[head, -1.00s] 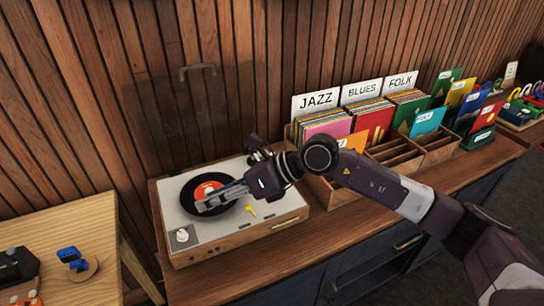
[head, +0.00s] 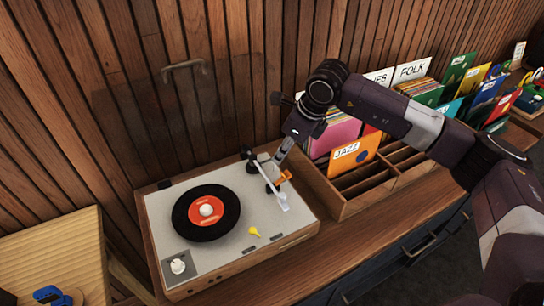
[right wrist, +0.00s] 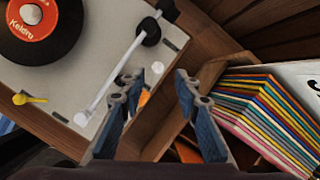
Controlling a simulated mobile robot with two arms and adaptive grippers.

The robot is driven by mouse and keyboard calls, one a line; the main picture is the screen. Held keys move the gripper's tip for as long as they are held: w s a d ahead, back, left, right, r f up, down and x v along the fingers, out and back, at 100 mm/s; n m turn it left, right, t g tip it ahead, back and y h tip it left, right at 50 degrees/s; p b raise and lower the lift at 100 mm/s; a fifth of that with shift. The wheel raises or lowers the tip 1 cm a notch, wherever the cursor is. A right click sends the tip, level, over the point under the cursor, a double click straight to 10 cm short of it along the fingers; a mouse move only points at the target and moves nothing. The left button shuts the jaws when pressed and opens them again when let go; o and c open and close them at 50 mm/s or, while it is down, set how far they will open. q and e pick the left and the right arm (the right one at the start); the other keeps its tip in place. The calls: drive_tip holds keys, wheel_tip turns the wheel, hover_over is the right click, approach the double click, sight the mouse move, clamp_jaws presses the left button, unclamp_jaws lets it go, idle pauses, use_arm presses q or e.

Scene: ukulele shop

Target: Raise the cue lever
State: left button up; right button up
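The turntable (head: 200,262) stands on the wooden counter with a black record (head: 190,222) with an orange-red label on its platter. The white tonearm (head: 268,180) lies right of the record, off it. A small yellow lever-like piece (head: 254,231) lies on the deck; it also shows in the right wrist view (right wrist: 30,99). A small orange piece (head: 281,180) shows beside the tonearm under my gripper. I cannot tell which is the cue lever. My right gripper (head: 277,170) is over the deck's right edge, with empty, spread fingers in the right wrist view (right wrist: 158,76). My left gripper is out of view.
A raised clear cover with a handle (head: 188,66) stands behind the turntable. A wooden record crate (head: 350,208) with sleeves and divider cards is close on the right. A white knob (head: 178,266) sits at the deck's front left. A light wooden table (head: 55,245) is at left.

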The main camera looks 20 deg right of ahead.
drive_tip(key=p+x, duration=0.1)
drive_tip(key=x, duration=0.2)
drive_tip(key=shift+s+a+f, duration=0.1)
drive_tip(key=shift+a+f, duration=0.05)
drive_tip(key=shift+f, duration=0.05)
drive_tip(key=x, duration=0.3)
drive_tip(key=shift+f+p, duration=0.2)
drive_tip(key=shift+p, duration=0.15)
drive_tip(key=shift+f, duration=0.2)
drive_tip(key=c, duration=0.7)
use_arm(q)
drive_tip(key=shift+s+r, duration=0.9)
use_arm(e)
clamp_jaws()
drive_tip(key=shift+w, duration=0.25)
